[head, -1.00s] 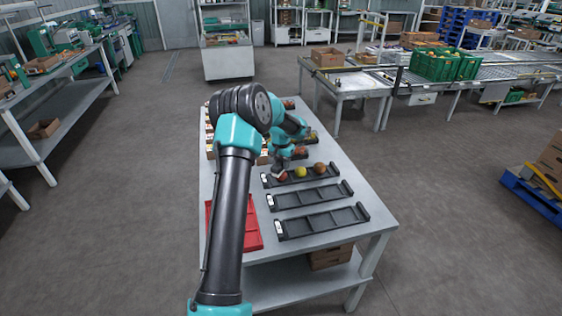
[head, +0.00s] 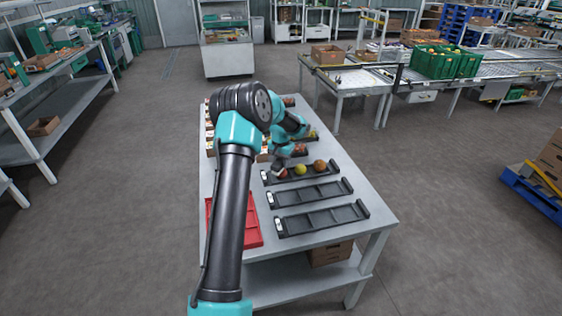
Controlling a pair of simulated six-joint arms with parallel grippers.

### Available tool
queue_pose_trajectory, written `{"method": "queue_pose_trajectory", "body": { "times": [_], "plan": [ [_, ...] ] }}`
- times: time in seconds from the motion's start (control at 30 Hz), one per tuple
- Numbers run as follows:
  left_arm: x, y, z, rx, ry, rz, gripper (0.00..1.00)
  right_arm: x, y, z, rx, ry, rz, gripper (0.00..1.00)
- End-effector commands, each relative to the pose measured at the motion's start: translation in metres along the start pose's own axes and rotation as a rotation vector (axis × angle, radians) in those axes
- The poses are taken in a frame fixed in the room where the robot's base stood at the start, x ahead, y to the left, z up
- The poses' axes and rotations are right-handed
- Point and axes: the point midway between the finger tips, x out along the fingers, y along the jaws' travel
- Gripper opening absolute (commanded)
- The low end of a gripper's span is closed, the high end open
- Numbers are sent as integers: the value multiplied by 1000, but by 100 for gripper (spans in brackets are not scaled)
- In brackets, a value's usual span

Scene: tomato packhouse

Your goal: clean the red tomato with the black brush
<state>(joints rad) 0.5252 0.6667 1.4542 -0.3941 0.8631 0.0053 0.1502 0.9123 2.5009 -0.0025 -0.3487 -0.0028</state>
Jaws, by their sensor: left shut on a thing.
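The red tomato (head: 283,174) sits in the left compartment of the nearest filled black tray (head: 311,177), beside a yellow tomato (head: 300,170) and an orange one (head: 320,165). My left gripper (head: 277,169) is right at the red tomato, partly covering it. It is shut on a small dark thing, which looks like the black brush, though it hardly stands out from the dark fingers. I cannot tell whether it touches the tomato. My right gripper is not in view.
Two empty black trays (head: 312,192) lie nearer on the grey table (head: 350,243). A red tray (head: 247,236) lies at the left, partly behind my left arm. More trays and produce stand at the back, partly hidden by my arm.

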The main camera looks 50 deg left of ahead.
Motion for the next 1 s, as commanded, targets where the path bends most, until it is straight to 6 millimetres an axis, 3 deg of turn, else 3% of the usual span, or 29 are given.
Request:
{"method": "queue_pose_trajectory", "body": {
  "times": [0.57,1.0],
  "plan": [
    [4,0,-1,0,0,0,16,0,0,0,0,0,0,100],
    [5,0,-13,1,0,0,16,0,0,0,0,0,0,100]
  ]
}}
